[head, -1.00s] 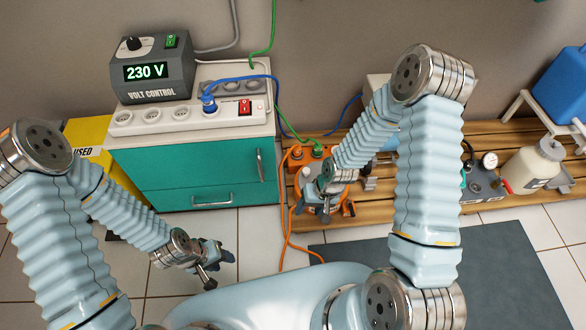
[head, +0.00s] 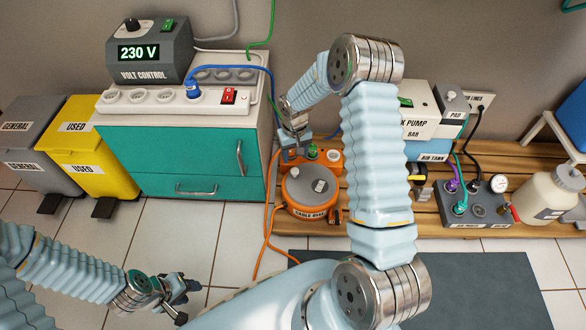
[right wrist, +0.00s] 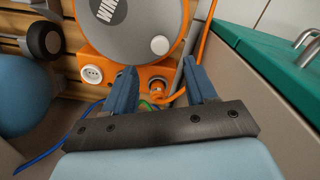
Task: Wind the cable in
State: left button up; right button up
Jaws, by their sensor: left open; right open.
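The orange cable reel (head: 311,192) with its round grey drum stands on the wooden slats right of the teal cabinet. Its label reads as cable reel only in part. My right gripper (head: 293,147) is over the back of the reel, by its sockets, open. In the right wrist view its two blue fingers (right wrist: 158,88) are apart, in front of the orange reel body (right wrist: 180,20), with an orange plug (right wrist: 157,86) between them. The orange cable (head: 266,235) runs from the reel down onto the floor. My left gripper (head: 180,288) is open and empty over the floor tiles at lower left.
The white power strip (head: 165,99) with a blue plug and red switch lies on the teal cabinet (head: 180,160). A volt control box (head: 150,50) reads 230 V. Yellow and grey bins stand left. A pump and tank unit (head: 425,120) stands right. A dark mat (head: 470,285) covers the front floor.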

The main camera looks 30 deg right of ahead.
aim_at(295, 170)
notch_tip(295, 170, down, 8)
jog(key=shift+r+b, duration=0.1)
jog(key=shift+b, duration=0.3)
grip_shut()
